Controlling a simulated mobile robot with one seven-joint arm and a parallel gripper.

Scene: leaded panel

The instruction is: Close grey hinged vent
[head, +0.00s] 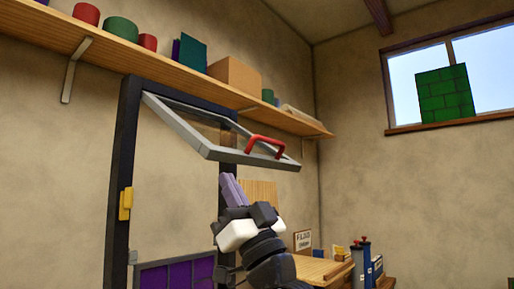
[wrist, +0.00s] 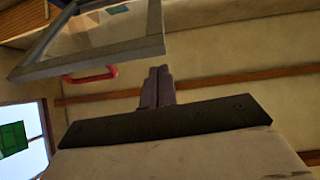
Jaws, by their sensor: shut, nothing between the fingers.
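The grey hinged vent (head: 190,136) is a grey frame with a clear pane, tilted outward from the top of a dark upright frame (head: 118,170). It stands open. A red handle (head: 265,146) is fixed on its lower, outer bar. My gripper (head: 231,182) is below the vent and a little left of the handle, fingers pointing up, and looks apart from it. In the wrist view the shut, empty fingers (wrist: 158,76) point up near the vent's grey bar (wrist: 100,58), with the red handle (wrist: 90,76) to their left.
A wooden shelf (head: 175,62) with pots and boxes runs along the wall above the vent. A yellow latch (head: 125,203) sits on the dark frame's left post. Purple panes (head: 175,277) fill the lower frame. A wooden bench (head: 320,269) with bottles stands at right.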

